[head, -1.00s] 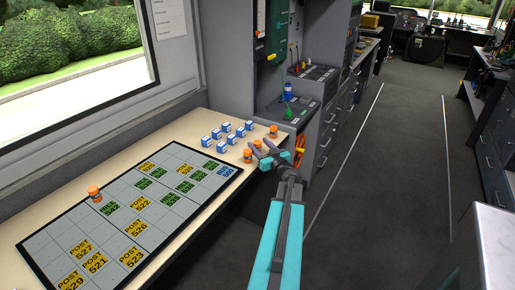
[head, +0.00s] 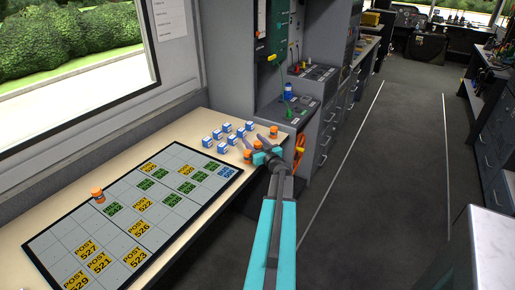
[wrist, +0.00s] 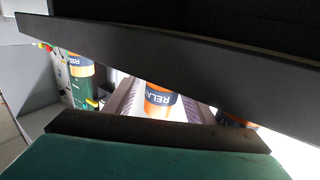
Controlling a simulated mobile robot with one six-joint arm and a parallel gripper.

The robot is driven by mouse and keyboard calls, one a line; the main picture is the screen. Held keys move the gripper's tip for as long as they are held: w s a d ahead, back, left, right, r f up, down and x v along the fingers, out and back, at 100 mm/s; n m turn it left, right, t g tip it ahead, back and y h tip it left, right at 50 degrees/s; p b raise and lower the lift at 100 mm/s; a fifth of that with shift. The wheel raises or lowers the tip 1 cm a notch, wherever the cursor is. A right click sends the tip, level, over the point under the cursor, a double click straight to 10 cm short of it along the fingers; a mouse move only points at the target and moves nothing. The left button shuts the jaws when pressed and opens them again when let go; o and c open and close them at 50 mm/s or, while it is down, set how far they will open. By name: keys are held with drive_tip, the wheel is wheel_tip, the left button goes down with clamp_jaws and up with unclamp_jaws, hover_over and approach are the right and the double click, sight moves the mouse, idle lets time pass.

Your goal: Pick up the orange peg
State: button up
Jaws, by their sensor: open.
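Several orange pegs with dark bands stand at the far end of the table. One orange peg (head: 274,131) is behind my gripper (head: 256,144), and another orange peg (head: 247,156) is at its left, close to the near finger. Part of a further orange peg shows between the fingers. In the wrist view an orange peg (wrist: 158,101) with a label reading "RELA" shows between the dark jaws, its top cut off by the upper jaw. My gripper is open, and I see no peg gripped. One more orange peg (head: 97,194) stands alone at the board's left edge.
Several blue-and-white blocks (head: 217,134) stand left of my gripper. A dark-edged board (head: 70,226) with yellow, green and blue labels lies on the cream table (head: 60,204). Grey cabinets (head: 287,112) rise beyond the table, and the aisle floor (head: 390,190) at right is clear.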

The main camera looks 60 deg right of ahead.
drive_tip(key=shift+c, duration=0.3)
drive_tip(key=c, duration=1.1)
drive_tip(key=shift+r, duration=0.1)
drive_tip(key=shift+r+b, duration=0.7)
drive_tip(key=shift+r, duration=0.75)
drive_tip(key=shift+s+r, duration=0.2)
drive_tip(key=shift+s, duration=0.15)
drive_tip(key=s+r+b, duration=0.1)
drive_tip(key=s+b, duration=0.3)
drive_tip(key=s, duration=1.1)
drive_tip(key=shift+s+d+r, duration=0.15)
drive_tip(key=shift+d+r, duration=0.1)
drive_tip(key=shift+d, duration=0.05)
